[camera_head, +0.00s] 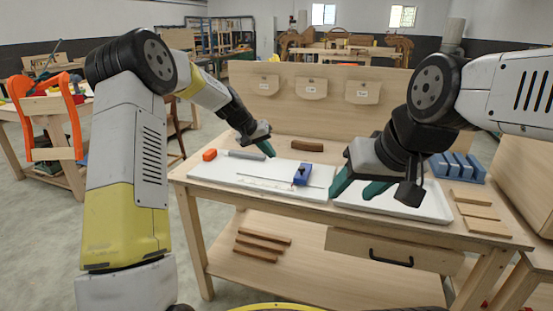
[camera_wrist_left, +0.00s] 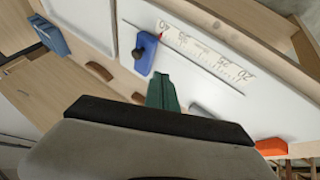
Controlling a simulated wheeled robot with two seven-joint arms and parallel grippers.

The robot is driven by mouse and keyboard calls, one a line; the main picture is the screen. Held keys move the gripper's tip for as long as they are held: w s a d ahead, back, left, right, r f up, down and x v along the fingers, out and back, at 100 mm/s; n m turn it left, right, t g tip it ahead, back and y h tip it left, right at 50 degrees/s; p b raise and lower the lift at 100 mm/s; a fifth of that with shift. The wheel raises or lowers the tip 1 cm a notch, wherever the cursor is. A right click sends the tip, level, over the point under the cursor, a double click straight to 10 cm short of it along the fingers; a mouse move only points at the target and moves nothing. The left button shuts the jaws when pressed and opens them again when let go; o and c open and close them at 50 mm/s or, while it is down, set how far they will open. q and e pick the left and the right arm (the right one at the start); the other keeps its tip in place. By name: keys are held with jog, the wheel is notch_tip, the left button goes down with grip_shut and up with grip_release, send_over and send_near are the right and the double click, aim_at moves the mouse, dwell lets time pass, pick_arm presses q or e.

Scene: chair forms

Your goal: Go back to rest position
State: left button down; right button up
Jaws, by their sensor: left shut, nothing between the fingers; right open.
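My left gripper (camera_head: 262,141) hangs above the back of the workbench (camera_head: 320,205), over the white board (camera_head: 230,172). Its green fingers are together and empty; they also show in the left wrist view (camera_wrist_left: 163,92). My right gripper (camera_head: 358,187) is above the front of the bench, over the white tray (camera_head: 430,205). Its green fingers are apart with nothing between them.
A brown curved piece (camera_head: 307,145) lies behind. A blue rack (camera_head: 457,166) and wood pieces (camera_head: 482,212) are at right.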

pick_arm(q)
jog(key=s+a+r+y, duration=0.1)
jog(key=s+a+r, duration=0.2)
jog(key=s+r, duration=0.5)
jog(key=s+a+r+y, duration=0.1)
jog(key=s+a+r, duration=0.3)
jog(key=s, duration=0.6)
jog(key=s+a+t+y, duration=0.1)
jog(key=s+a, duration=0.1)
jog(key=s, duration=0.9)
jog(key=s+a+n, duration=0.1)
jog(key=s+a, duration=0.2)
jog(key=s, duration=0.9)
jog(key=shift+s+r+t+y, duration=0.2)
jog(key=shift+r+t+y, duration=0.05)
jog(key=shift+t+y, duration=0.15)
